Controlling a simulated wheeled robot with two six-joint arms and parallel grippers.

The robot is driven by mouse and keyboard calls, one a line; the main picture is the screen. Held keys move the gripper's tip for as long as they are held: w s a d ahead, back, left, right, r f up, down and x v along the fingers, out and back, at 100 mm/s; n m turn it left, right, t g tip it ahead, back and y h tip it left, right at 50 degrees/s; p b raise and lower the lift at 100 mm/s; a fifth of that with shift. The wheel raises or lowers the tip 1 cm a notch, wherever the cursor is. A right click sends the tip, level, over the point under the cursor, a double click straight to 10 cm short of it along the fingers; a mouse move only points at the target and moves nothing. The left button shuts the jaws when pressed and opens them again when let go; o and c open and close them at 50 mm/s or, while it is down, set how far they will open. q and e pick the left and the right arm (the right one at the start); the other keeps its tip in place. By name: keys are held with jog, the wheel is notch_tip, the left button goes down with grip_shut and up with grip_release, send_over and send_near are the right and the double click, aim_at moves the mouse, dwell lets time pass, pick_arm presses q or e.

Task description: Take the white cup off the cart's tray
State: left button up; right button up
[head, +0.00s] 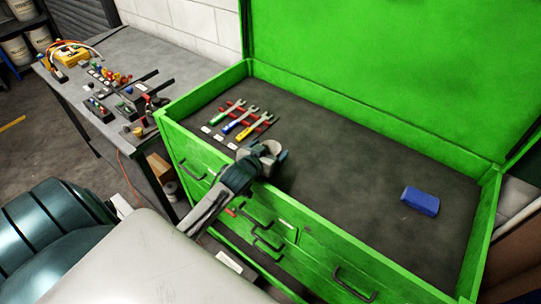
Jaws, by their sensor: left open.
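I cannot make out a white cup in the head view. A green tool chest or cart (190,160) stands ahead with its lid up and a dark, shallow top tray (340,150). My left gripper (270,153) is over the tray's front edge, left of the middle. Its jaws are open, and I see nothing clearly held between them. My arm hides part of the chest's front. My right gripper is not in view.
Several wrenches (240,128) lie in a red rack at the tray's left. A blue block (420,201) lies at its right; the tray between is bare. A grey workbench (130,50) with small tools and parts stands at the left. Drawer handles (355,287) stick out in front.

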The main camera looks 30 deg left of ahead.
pick_arm(q)
jog(key=c, duration=1.3)
